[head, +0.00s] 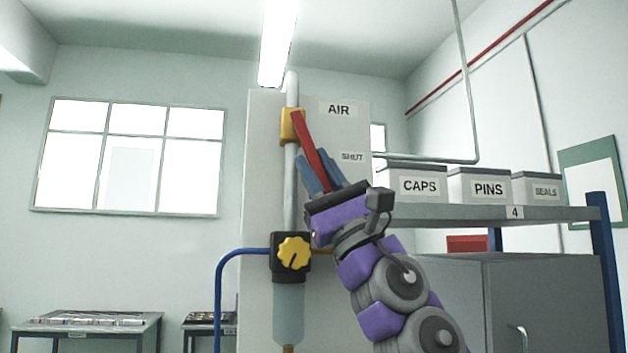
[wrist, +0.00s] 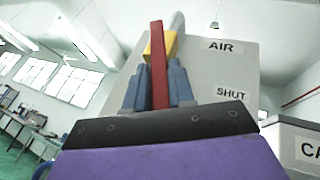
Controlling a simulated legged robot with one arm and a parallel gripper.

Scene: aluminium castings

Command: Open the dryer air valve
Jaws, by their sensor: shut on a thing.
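The air valve has a yellow body (head: 291,125) on a vertical grey pipe (head: 291,185), below and left of the AIR label (head: 338,110). Its red lever (head: 312,148) slants from the valve down to the right, partway between the pipe line and the SHUT label (head: 352,157). My gripper (head: 322,175) is shut on the lower part of the red lever. In the wrist view the lever (wrist: 158,60) stands between the two blue fingers, with the yellow valve body (wrist: 170,44) behind its upper part. The lever's lower end is hidden by my gripper.
A regulator with a yellow knob (head: 292,252) sits below the valve, beside my gripper and arm. A shelf (head: 470,213) at the right holds the CAPS box (head: 417,187), PINS box (head: 483,188) and SEALS box (head: 536,190). A blue pipe (head: 222,290) stands at the left.

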